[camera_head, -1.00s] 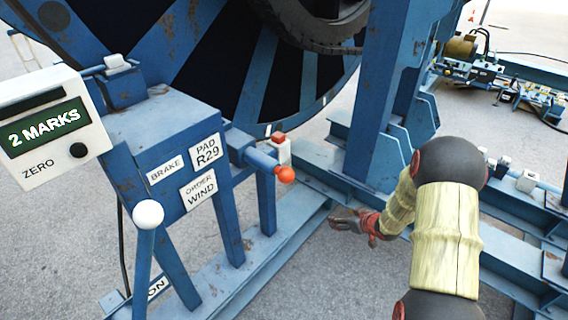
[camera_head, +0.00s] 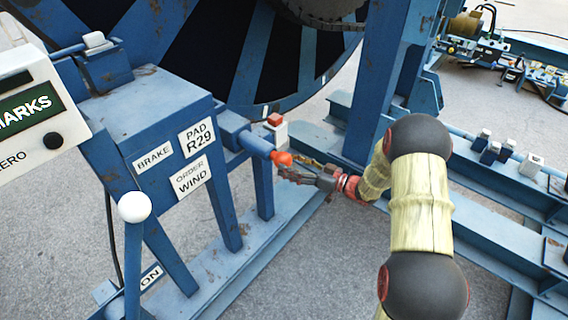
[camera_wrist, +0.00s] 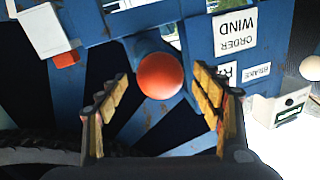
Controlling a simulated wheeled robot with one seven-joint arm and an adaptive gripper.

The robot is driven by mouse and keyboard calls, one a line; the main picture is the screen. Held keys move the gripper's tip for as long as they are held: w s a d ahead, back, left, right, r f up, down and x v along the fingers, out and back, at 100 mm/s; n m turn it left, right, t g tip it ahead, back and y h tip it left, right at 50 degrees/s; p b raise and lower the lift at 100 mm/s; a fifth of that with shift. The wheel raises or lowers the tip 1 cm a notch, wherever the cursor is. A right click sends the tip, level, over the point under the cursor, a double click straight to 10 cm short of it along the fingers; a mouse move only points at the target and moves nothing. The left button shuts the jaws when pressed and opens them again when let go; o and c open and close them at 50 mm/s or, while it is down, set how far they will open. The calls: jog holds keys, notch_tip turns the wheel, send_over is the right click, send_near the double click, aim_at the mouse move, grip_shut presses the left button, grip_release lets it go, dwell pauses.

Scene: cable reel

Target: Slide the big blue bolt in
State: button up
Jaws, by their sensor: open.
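The big blue bolt (camera_head: 257,145) is a thick blue bar that sticks out of the right side of the blue brake stand. It ends in an orange-red ball knob (camera_head: 282,158). My gripper (camera_head: 287,172) is open and close to the knob, just right of and below it in the head view. In the wrist view the ball knob (camera_wrist: 160,75) lies between the two spread fingers, near their tips. I see a gap on either side of it. How deep the knob sits between the fingers is hard to tell.
The blue brake stand (camera_head: 150,110) carries labels, and a white-knobbed lever (camera_head: 134,208) stands before it. A white box with a red top (camera_head: 276,126) is behind the bolt. A blue post (camera_head: 378,80) rises behind my arm. Another blue rod (camera_head: 505,150) runs along the right rail.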

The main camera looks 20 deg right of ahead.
jog(key=shift+b+x, duration=0.3)
jog(key=shift+x, duration=1.15)
jog(key=shift+c, duration=0.6)
jog(key=c, duration=1.5)
jog(key=shift+c, duration=0.2)
